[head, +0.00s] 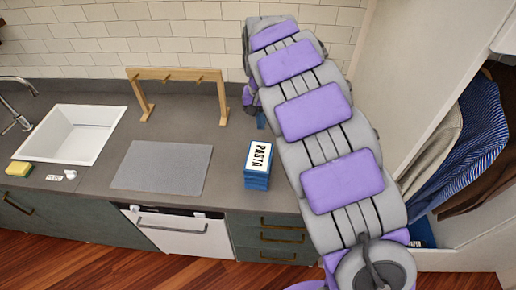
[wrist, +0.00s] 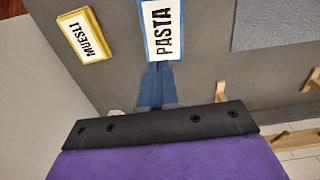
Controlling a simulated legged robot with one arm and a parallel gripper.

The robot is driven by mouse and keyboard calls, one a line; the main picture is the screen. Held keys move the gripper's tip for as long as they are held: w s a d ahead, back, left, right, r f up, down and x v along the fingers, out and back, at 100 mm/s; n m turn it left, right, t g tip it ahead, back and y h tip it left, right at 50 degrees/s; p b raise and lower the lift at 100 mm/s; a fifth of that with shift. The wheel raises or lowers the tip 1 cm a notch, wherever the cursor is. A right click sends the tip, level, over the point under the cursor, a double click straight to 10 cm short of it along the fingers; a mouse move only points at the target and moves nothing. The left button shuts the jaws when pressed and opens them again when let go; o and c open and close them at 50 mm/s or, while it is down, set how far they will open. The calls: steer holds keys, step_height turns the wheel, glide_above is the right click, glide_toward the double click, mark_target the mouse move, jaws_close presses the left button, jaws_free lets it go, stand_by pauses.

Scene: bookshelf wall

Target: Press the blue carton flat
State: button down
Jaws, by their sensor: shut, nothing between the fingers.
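The blue carton (head: 256,182) stands on the grey counter near its front edge, with a white PASTA label on top. Its blue side shows horizontal bands, like folds. In the wrist view its labelled top (wrist: 166,30) is at the top centre. My gripper shows its blue fingers (wrist: 157,86) together, with nothing between them. They point toward the carton and appear apart from it. In the head view a bit of the blue fingers (head: 261,120) shows behind the carton, beside my arm, which hides the rest.
A yellow MUESLI box (wrist: 83,35) is beside the carton in the wrist view. A grey mat (head: 162,167), a wooden rack (head: 178,75) and a white sink (head: 70,134) are to the left. Hanging clothes (head: 470,140) are at the right.

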mark_target(260, 156)
steer(key=shift+f, duration=0.1)
stand_by(0.3)
step_height(260, 156, down, 14)
steer(key=shift+r+b, duration=0.25)
steer(key=shift+b, duration=0.7)
steer(key=shift+f, duration=0.15)
step_height(260, 156, down, 8)
steer(key=shift+f, duration=0.15)
steer(key=shift+s, duration=0.1)
steer(key=r+p, duration=0.2)
steer(key=r, duration=1.2)
steer(key=shift+w, duration=0.2)
steer(key=shift+r, duration=0.1)
